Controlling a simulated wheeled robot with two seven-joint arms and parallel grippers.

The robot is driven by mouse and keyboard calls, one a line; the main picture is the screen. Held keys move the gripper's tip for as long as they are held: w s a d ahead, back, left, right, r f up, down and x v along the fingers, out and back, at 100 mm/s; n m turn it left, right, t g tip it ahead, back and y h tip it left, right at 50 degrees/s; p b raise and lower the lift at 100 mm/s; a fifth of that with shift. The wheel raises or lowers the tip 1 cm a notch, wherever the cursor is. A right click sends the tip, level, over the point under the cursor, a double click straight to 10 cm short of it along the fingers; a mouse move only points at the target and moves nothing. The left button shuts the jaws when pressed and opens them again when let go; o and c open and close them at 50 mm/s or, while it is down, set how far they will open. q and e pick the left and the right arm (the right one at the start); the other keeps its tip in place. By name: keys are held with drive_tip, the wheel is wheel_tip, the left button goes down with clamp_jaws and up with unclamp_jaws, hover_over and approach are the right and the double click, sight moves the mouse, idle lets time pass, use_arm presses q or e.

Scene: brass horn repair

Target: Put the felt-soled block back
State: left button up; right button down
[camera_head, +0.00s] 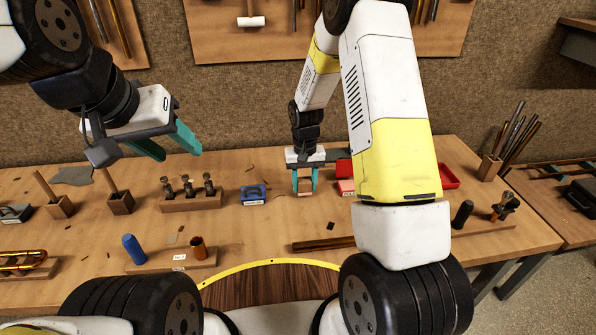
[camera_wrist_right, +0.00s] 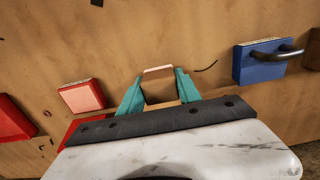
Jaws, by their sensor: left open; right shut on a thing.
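My right gripper (camera_head: 304,183) is shut on a small wooden block (camera_head: 304,187) with a pale pinkish edge. The right wrist view shows the block (camera_wrist_right: 158,90) between the two teal fingers of the right gripper (camera_wrist_right: 159,92). It is low over the middle of the bench; I cannot tell whether it touches the wood. Its underside is hidden, so no felt shows. My left gripper (camera_head: 172,142) is open and empty, above the bench at the left.
A blue block with a handle (camera_head: 253,194) sits left of my right gripper. A labelled pink block (camera_head: 346,186) and a red tray (camera_head: 448,177) are to its right. A rack of several tools (camera_head: 192,201) stands left.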

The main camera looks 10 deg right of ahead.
drive_tip(key=shift+f, duration=0.75)
drive_tip(key=shift+f, duration=0.1)
drive_tip(key=c, duration=0.8)
unclamp_jaws()
drive_tip(key=shift+c, duration=0.2)
